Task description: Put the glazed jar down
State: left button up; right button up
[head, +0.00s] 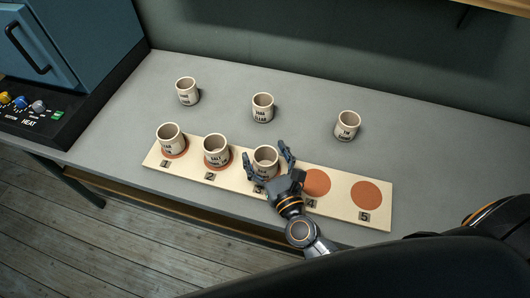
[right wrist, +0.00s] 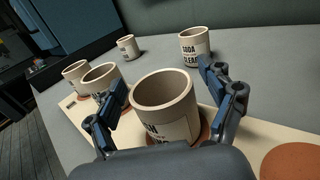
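A cream jar (head: 265,156) with dark lettering stands upright on spot 3 of the numbered board (head: 334,204). I cannot read its label fully, so I cannot confirm that it is the glazed jar. My right gripper (head: 266,151) has its fingers spread on either side of this jar. In the right wrist view the jar (right wrist: 164,105) stands between the fingers, with small gaps showing beside it and terracotta colour under its base. My left gripper is not in view.
Similar jars stand on spot 1 (head: 170,139) and spot 2 (head: 216,152). Behind the board stand three more, at left (head: 187,92), middle (head: 262,108) and right (head: 347,125). Spot 4 (head: 317,183) and spot 5 (head: 366,195) are bare. A blue kiln (head: 75,45) is at left.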

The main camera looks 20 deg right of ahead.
jog(key=shift+s+r, duration=0.1)
jog(key=shift+r, duration=0.1)
jog(key=s+b, duration=0.1)
jog(key=s, duration=0.2)
jog(key=s+b, duration=0.1)
jog(key=s, duration=0.3)
jog(key=s+b, duration=0.1)
jog(key=s, duration=0.2)
jog(key=shift+s+d+f+b, duration=0.25)
jog(key=shift+s+d+b, duration=0.1)
jog(key=shift+d, duration=0.05)
jog(key=shift+s+r, duration=0.2)
jog(key=shift+s, duration=0.4)
